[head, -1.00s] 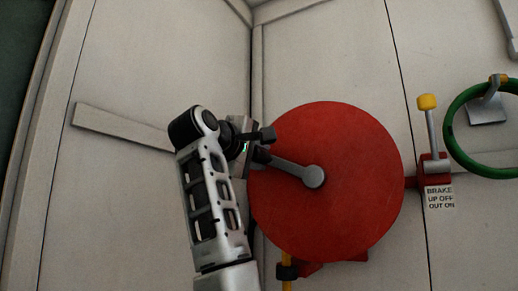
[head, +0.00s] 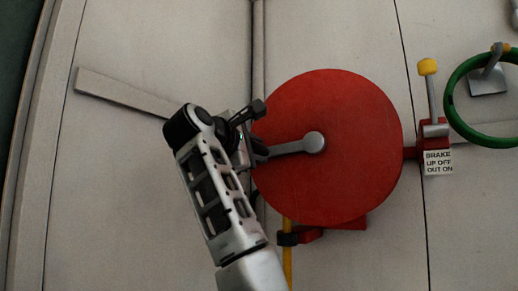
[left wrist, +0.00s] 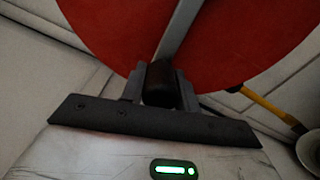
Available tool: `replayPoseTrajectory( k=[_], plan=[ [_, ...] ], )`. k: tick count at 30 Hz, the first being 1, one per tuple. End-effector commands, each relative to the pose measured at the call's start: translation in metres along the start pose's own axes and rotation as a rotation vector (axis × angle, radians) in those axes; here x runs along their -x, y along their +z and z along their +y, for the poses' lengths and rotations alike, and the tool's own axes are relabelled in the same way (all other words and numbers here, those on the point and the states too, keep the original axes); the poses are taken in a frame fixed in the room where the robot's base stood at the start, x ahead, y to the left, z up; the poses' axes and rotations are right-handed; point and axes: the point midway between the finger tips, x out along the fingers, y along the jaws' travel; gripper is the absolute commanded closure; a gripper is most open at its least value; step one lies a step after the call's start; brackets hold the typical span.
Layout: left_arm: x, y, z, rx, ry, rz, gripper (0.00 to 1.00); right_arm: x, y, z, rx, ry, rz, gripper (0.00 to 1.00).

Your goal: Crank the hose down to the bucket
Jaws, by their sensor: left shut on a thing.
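A large red reel disc (head: 335,185) is mounted on the wall, with a grey crank arm (head: 292,147) running left from its hub. My left gripper (head: 250,148) is at the crank's outer end, left of the hub. In the left wrist view, its two fingers (left wrist: 160,86) are shut on the dark crank handle (left wrist: 160,92), in front of the red disc. A yellow strip (head: 287,258), perhaps the hose, hangs below the disc through a black fitting. I cannot make out the bucket clearly. My right gripper is not in view.
A green ring (head: 452,108) is at the far right. A flat bar (head: 125,93) lies along the wall at upper left.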

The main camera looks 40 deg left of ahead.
Motion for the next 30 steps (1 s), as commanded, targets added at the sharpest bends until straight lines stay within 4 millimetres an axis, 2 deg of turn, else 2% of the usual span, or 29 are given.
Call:
replayPoseTrajectory(
  k=[9,10,12,23,26,30],
  plan=[
    [0.000,-0.001,-0.002,-0.002,-0.006,0.002,1.00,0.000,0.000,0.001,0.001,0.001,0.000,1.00],
    [0.000,-0.001,-0.002,-0.002,-0.006,0.002,0.66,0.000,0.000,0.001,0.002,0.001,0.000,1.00],
    [0.000,-0.001,-0.002,-0.001,-0.006,0.001,0.48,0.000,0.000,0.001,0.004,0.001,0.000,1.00],
    [0.004,0.000,-0.001,-0.001,-0.001,0.000,0.48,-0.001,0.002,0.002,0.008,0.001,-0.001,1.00],
    [0.015,-0.001,-0.001,-0.001,0.002,0.000,0.48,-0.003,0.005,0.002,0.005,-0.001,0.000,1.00],
    [0.044,-0.001,-0.002,0.000,0.005,0.001,0.48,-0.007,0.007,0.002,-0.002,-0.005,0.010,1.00]
  ],
)
